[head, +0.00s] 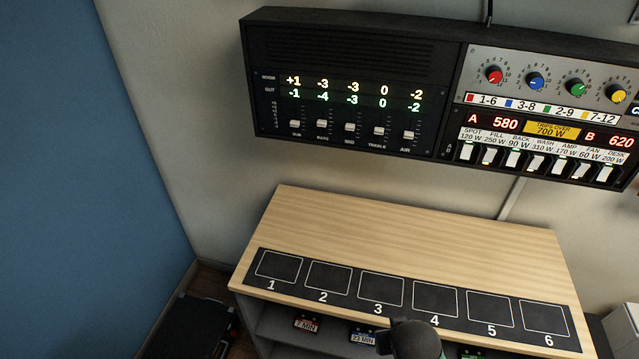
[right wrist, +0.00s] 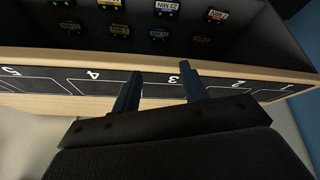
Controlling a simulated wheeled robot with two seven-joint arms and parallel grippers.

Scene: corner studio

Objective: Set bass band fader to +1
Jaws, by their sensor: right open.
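The fader panel (head: 345,100) is on the wall unit at the upper middle of the head view. Its faders are labelled SUB, BASS, MID, TREBLE and AIR. The bass fader (head: 322,126) is the second from the left, with a pale cap low in its slot. Above it, the upper ROOM row reads -3 and the lower OUT row reads -4. My right gripper (right wrist: 160,68) is open and empty in the right wrist view, its fingers pointing at the bench front near labels 3 and 4, far below the fader. My left gripper is out of view.
A wooden bench (head: 420,230) with numbered black pads (head: 357,295) stands below the panel. Small labelled boxes (head: 306,324) sit on its shelf. To the panel's right are coloured knobs (head: 536,82) and a row of switches (head: 538,162). The benchtop is clear.

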